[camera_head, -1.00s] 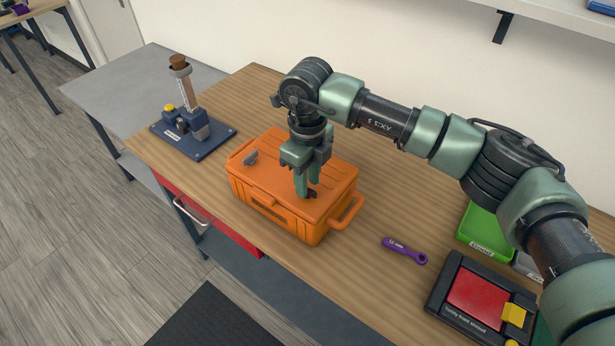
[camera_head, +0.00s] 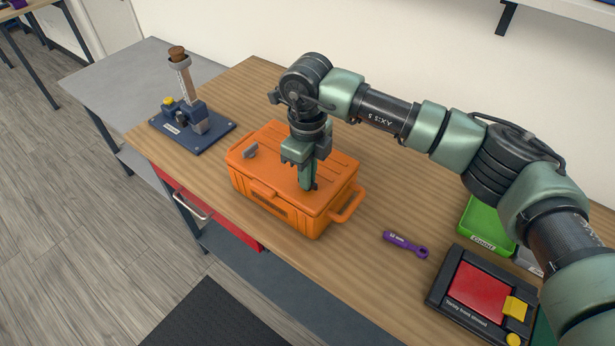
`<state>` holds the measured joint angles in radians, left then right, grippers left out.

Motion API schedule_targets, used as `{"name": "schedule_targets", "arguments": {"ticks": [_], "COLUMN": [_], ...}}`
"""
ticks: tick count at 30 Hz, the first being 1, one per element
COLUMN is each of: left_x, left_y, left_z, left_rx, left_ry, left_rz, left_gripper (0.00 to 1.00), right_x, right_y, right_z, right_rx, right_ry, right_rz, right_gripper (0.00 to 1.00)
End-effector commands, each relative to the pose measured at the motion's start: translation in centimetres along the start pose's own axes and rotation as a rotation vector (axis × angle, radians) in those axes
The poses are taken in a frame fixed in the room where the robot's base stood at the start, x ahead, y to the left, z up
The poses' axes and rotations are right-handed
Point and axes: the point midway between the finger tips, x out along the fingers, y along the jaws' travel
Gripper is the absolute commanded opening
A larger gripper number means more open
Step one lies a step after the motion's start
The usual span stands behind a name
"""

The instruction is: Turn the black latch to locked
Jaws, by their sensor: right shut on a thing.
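An orange case (camera_head: 268,175) with a lid and a side handle sits on the wooden bench. A grey latch (camera_head: 250,151) stands on the left part of its lid. My right gripper (camera_head: 309,187) points down at the right part of the lid and is shut on the black latch (camera_head: 315,187). The fingers hide most of this latch; only a small dark bit shows at the fingertips, so its exact angle cannot be told. My left gripper is not in view.
A blue stand (camera_head: 190,130) with a corked tube is at the left end of the wooden bench (camera_head: 345,265). A purple wrench (camera_head: 406,244), a green bin (camera_head: 484,225) and a black-framed red panel (camera_head: 478,292) lie to the right. Bench is clear between case and wrench.

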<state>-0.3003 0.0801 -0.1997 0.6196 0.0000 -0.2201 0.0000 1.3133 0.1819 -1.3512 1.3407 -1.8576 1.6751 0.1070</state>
Motion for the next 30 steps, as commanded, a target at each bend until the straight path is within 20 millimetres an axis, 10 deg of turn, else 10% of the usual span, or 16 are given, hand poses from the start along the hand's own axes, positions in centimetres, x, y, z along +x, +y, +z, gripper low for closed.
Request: {"name": "schedule_targets", "arguments": {"ticks": [30], "left_x": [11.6], "left_y": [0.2], "left_z": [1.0], "left_rx": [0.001], "left_ry": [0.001], "left_rz": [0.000], "left_gripper": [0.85], "right_x": [0.3], "right_y": [0.0], "right_z": [0.0], "right_rx": [-0.898], "right_ry": [0.000], "right_rz": [-0.003], "right_gripper": [0.00]}}
